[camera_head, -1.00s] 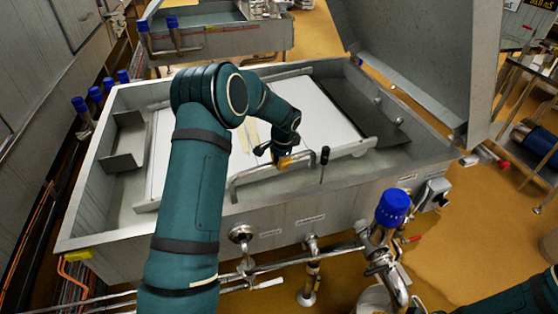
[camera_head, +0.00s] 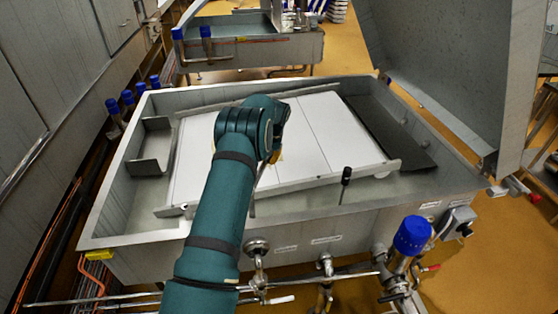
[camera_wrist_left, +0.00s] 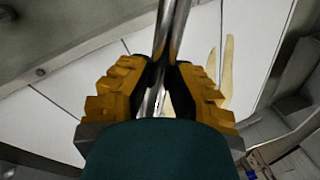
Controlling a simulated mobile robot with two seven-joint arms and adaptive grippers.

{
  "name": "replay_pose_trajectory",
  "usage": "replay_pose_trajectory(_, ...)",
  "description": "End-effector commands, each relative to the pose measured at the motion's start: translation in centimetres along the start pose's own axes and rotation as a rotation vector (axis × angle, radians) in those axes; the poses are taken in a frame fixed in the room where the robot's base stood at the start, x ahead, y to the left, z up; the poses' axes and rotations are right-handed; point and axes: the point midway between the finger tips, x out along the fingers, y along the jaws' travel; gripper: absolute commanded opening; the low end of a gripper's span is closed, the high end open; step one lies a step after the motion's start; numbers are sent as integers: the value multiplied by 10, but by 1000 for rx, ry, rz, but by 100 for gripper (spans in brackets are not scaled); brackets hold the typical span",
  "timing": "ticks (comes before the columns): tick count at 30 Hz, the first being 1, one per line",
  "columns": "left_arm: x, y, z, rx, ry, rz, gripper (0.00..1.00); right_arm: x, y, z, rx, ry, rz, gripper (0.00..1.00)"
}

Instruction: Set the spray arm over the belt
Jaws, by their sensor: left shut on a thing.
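The spray arm is a shiny metal tube (camera_wrist_left: 172,35), seen in the left wrist view between the yellow fingers of my left gripper (camera_wrist_left: 165,85). The gripper is shut on it. In the head view my left arm hides most of the spray arm; a short grey piece (camera_head: 252,206) shows beside my forearm, at the vat's front. A little yellow of the gripper (camera_head: 275,156) shows past my wrist. The belt (camera_head: 330,135) is a white panelled surface inside the vat, behind and beneath my left gripper. My right gripper is out of view.
The steel vat (camera_head: 110,205) has a raised rim all round. A large lid (camera_head: 450,65) stands tilted up at the right. A blue-capped valve (camera_head: 412,235) rises before the vat.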

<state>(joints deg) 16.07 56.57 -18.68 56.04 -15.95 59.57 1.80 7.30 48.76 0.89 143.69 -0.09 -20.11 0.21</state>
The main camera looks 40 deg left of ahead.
Motion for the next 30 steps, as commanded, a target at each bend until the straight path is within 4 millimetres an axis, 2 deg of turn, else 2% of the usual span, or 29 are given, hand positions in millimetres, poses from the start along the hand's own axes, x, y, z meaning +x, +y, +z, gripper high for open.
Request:
replay_pose_trajectory(3,8,-19,3,-105,-30,-2,0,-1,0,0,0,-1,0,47)
replay_pose_trajectory(12,15,-54,12,-322,-76,-2,0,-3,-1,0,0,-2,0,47)
replay_pose_trajectory(21,19,-71,19,-439,-101,-2,0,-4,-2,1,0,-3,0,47)
replay_pose_trajectory(30,20,-75,22,-467,-109,-3,0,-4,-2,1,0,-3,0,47)
